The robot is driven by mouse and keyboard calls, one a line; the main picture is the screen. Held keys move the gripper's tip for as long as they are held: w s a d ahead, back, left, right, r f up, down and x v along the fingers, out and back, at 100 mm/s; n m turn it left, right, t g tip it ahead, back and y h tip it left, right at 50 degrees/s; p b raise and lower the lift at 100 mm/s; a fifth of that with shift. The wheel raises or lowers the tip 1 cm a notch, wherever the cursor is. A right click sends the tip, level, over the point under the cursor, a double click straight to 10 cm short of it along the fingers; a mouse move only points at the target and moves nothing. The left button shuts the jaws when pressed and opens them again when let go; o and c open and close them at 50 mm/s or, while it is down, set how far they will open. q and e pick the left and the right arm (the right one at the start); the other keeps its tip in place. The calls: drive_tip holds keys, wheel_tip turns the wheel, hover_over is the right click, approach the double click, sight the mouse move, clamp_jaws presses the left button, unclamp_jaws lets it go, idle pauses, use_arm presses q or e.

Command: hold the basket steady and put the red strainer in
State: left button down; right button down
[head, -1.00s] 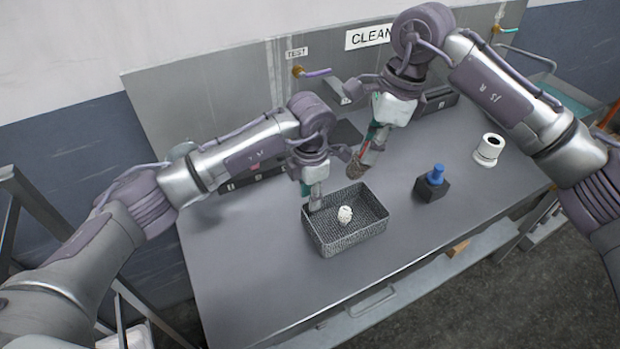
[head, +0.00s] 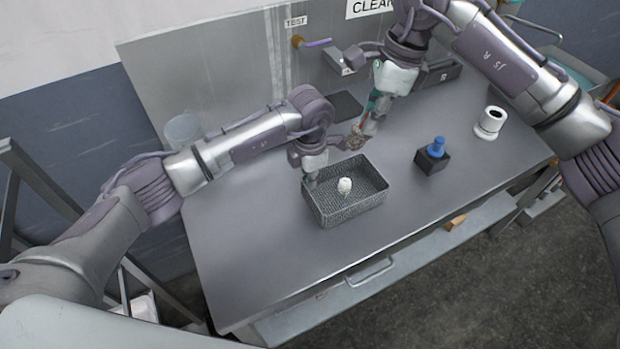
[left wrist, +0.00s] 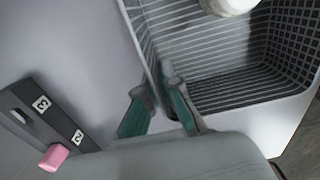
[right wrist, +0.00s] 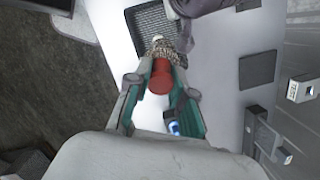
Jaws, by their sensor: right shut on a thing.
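The dark mesh basket (head: 362,215) stands on the table with a small white piece (head: 344,185) inside. My left gripper (head: 309,182) is at the basket's left side. In the left wrist view its fingers (left wrist: 160,88) straddle the rim of the basket (left wrist: 210,102), one inside and one outside; whether they pinch it is unclear. My right gripper (head: 368,127) is shut on the red strainer (right wrist: 160,75) by its red handle. The strainer's brownish mesh head (head: 355,141) is just above and behind the basket's far edge, apart from it.
A dark flat pad (head: 345,105) lies behind. A dark rack with a pink piece (left wrist: 54,157) is near my left gripper. The table front is clear.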

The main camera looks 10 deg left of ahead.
wheel_tip(320, 180, down, 10)
drive_tip(key=s, duration=0.2)
drive_tip(key=shift+r, duration=0.25)
idle(0.5)
drive_tip(key=shift+a+f, duration=0.1)
drive_tip(key=shift+f, duration=0.05)
drive_tip(key=shift+f, duration=0.45)
drive_tip(key=c, duration=0.9)
unclamp_jaws()
drive_tip(key=shift+w+d+r, duration=0.1)
drive_tip(key=shift+d+r, duration=0.15)
drive_tip(key=shift+r, duration=1.05)
drive_tip(key=shift+d+r, duration=0.3)
drive_tip(key=shift+r, duration=1.05)
drive_tip(key=shift+w+d+r, duration=0.1)
drive_tip(key=shift+d+r, duration=0.15)
drive_tip(key=shift+r, duration=1.05)
